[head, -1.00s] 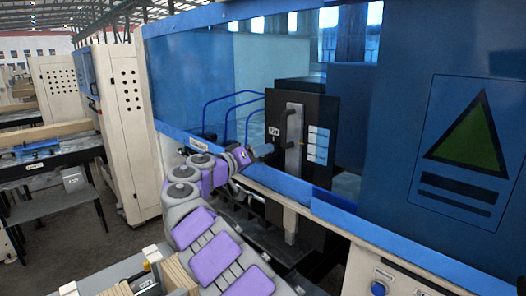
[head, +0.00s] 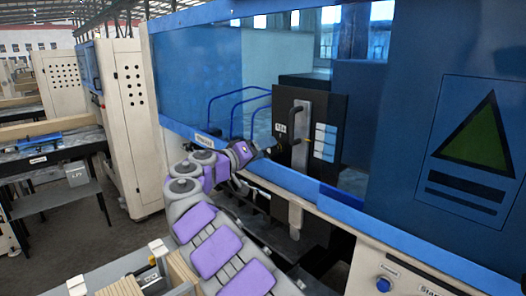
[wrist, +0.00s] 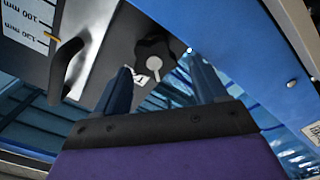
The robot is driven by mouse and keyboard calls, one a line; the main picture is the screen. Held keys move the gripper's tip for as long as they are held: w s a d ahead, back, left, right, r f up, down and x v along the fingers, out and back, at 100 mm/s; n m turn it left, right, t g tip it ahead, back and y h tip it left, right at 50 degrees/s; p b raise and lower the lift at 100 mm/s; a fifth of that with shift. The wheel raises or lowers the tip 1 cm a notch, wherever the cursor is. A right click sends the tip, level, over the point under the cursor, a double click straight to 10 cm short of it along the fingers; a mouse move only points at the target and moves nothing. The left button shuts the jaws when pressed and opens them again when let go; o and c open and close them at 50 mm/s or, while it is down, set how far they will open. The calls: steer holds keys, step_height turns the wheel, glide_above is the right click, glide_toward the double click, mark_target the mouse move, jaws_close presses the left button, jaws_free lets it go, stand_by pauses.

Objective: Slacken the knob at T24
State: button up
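In the head view my gripper (head: 272,151) reaches to the left side of the upright metal plate (head: 301,128) on the black unit. A small label (head: 281,129), apparently T24, is beside that plate.
A black curved handle (wrist: 66,62) is left of the knob, near a millimetre scale (wrist: 27,22) with a yellow pointer. A blue rail (head: 290,180) runs below my gripper. A blue panel with a green triangle (head: 474,138) stands at the right.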

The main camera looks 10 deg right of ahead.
steer(key=shift+d+f, duration=0.2)
steer(key=shift+d, duration=0.1)
